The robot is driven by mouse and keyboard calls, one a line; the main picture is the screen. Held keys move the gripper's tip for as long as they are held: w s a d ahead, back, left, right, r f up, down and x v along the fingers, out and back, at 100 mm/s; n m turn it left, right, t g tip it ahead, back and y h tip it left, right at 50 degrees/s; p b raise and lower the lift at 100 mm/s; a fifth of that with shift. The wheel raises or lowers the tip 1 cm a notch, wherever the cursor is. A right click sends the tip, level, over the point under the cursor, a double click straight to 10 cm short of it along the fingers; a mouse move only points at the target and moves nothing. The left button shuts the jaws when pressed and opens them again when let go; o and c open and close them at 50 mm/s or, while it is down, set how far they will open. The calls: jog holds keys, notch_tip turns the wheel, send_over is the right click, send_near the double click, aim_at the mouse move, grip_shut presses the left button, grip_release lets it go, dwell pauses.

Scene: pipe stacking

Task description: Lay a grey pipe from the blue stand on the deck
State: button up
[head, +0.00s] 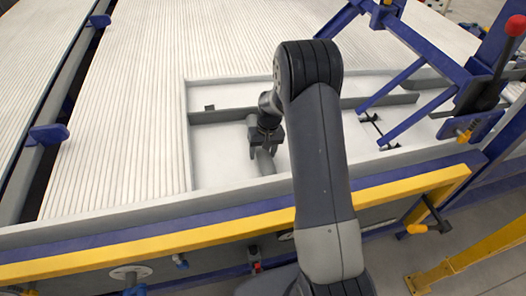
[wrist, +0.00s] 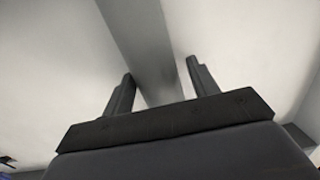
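My gripper (head: 267,138) is low over the white recessed part of the deck (head: 215,155), left of centre. A grey pipe-like bar (head: 265,163) lies below it, running toward the front edge; its far part is hidden by my gripper. In the wrist view the bar (wrist: 150,50) passes between the two fingers (wrist: 160,85), with a narrow gap on each side. The fingers look open around it. I cannot tell whether the bar is loose or part of the deck. A blue stand (head: 424,42) is at the upper right; no pipe on it is clear.
Grey cross beams (head: 218,116) divide the white recess. Ribbed white panels (head: 140,100) cover the left and back. A yellow and blue rail (head: 160,240) runs along the front. A lever with a red knob (head: 515,25) stands at far right, beside the stand.

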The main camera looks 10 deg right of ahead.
jog(key=shift+o, duration=1.3)
notch_tip(320, 180, up, 11)
jog(key=d, duration=0.1)
jog(key=shift+d+f, duration=0.15)
jog(key=shift+d, duration=0.05)
jog(key=f, duration=0.3)
jog(key=a+f, duration=0.1)
jog(key=f, duration=0.6)
jog(key=shift+a+f, duration=0.2)
jog(key=shift+f, duration=0.05)
notch_tip(320, 180, up, 4)
jog(key=p, duration=0.3)
jog(key=shift+r+p, duration=0.25)
jog(key=shift+p, duration=0.1)
jog(key=shift+r+p, duration=0.65)
jog(key=shift+r, duration=0.5)
jog(key=shift+f, duration=0.1)
